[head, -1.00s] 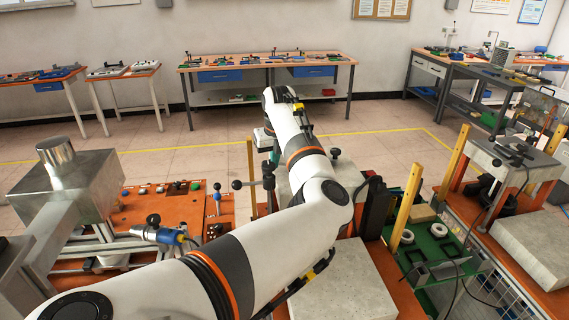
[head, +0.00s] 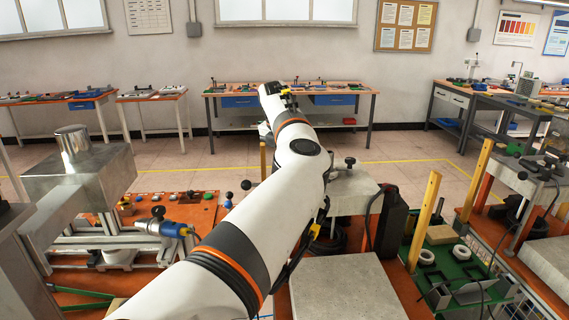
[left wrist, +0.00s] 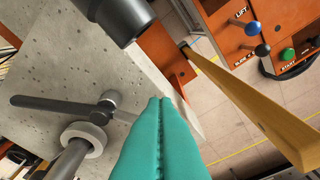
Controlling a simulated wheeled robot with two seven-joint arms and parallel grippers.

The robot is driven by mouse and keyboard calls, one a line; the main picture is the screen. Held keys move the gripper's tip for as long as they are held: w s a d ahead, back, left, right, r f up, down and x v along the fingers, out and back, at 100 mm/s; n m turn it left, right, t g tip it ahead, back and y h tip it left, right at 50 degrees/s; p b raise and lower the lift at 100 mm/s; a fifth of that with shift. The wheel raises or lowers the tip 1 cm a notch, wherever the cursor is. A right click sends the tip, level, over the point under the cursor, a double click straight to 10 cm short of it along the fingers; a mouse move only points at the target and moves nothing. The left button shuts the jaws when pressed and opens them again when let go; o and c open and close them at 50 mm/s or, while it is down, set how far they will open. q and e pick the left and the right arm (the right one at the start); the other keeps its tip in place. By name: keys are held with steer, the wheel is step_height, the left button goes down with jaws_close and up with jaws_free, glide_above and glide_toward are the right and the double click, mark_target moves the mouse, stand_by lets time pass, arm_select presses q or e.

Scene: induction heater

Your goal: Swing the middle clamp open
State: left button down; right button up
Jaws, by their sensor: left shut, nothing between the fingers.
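My left gripper (left wrist: 158,135) has teal fingers pressed together with nothing between them. In the left wrist view it lies just right of a dark clamp lever (left wrist: 60,105) with a rounded metal end. A pale ring collar (left wrist: 83,139) sits on a dark rod below that lever. I cannot tell for sure whether this is the middle clamp, nor whether the fingers touch it. In the head view my left arm covers the gripper and much of the clamp area. A black knob (head: 350,162) shows above the grey block just right of the arm. My right gripper is not in view.
A grey concrete-like block (left wrist: 50,55) fills the left of the wrist view, with a black cylinder (left wrist: 118,15) above. A yellow wooden post (left wrist: 250,110) stands at right, near an orange control panel (left wrist: 240,35). A green tray (head: 450,268) stands right of the arm.

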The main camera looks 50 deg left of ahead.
arm_select(q)
steer(key=shift+w+a+m, duration=0.45)
steer(key=shift+w+m, duration=0.3)
steer(key=shift+m, duration=0.35)
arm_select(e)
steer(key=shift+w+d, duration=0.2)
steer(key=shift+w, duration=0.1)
arm_select(q)
steer(key=shift+w, duration=0.1)
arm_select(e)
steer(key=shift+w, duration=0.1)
